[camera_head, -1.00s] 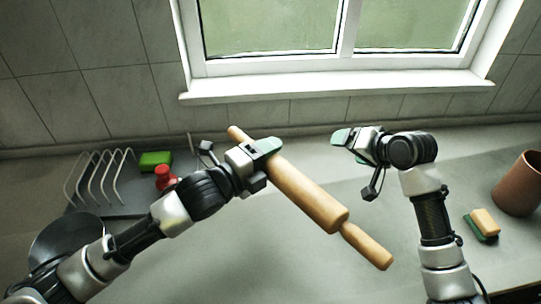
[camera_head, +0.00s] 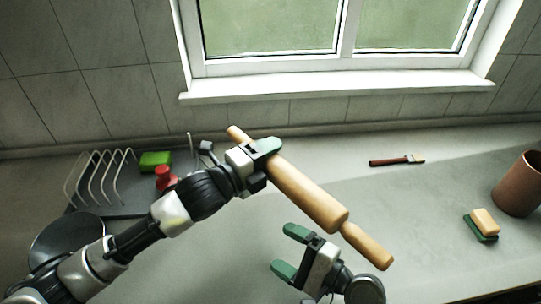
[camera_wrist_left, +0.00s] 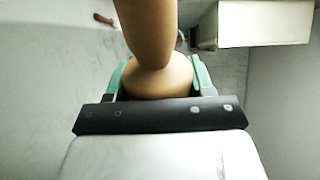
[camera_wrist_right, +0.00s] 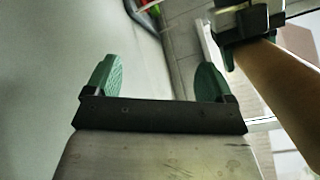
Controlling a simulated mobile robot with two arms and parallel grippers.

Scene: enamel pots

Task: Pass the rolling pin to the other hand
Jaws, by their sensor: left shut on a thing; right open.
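The wooden rolling pin (camera_head: 305,194) slants across the middle of the head view, its free handle (camera_head: 367,246) pointing down to the right. My left gripper (camera_head: 268,148) is shut on it near its upper-left end. The left wrist view shows the pin (camera_wrist_left: 158,75) between the green fingers. My right gripper (camera_head: 284,251) is open and empty, below and left of the pin's lower part, its fingers pointing left. In the right wrist view the gap between the fingers (camera_wrist_right: 150,78) is empty, and the pin (camera_wrist_right: 282,95) shows at the right, outside them.
A dish rack (camera_head: 100,175) with a green sponge (camera_head: 155,160) and a red object (camera_head: 165,177) stands at left, near a dark pan (camera_head: 62,240). A brush (camera_head: 397,160), a sponge (camera_head: 485,222) and a terracotta pot (camera_head: 519,185) are at right. The window wall bounds the back.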

